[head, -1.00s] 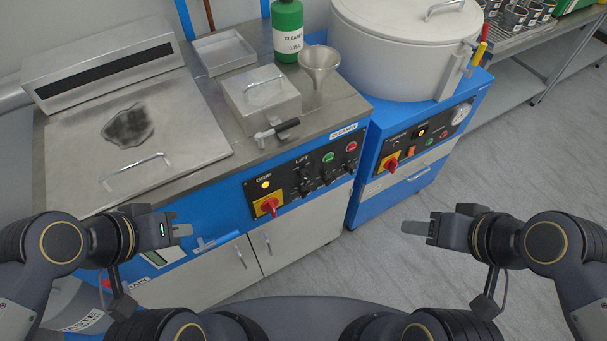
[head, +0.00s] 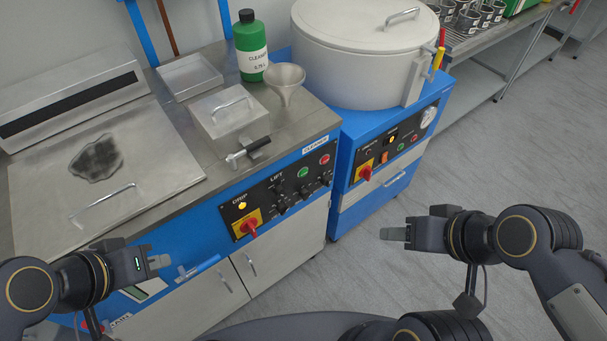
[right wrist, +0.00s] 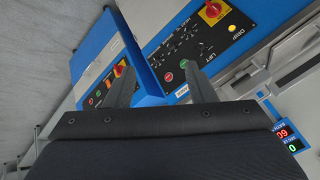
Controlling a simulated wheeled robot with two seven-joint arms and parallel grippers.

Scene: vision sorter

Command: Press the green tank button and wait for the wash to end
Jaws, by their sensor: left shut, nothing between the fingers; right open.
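The green button (head: 303,172) is on the dark front panel of the steel cleaning tank (head: 165,150), left of a red button (head: 324,159). The green button also shows in the right wrist view (right wrist: 169,77), between the open fingers but well beyond them. My left gripper (head: 160,263) is shut and empty, low in front of the tank cabinet. My right gripper (head: 393,234) is open and empty, over the floor to the right of the tank, apart from both machines.
A blue machine with a white round lidded vessel (head: 365,50) stands right of the tank, with its own panel and small buttons (head: 401,147). A cleaner bottle (head: 250,60) and a funnel (head: 285,80) stand on the tank top. The floor (head: 480,170) at right is clear.

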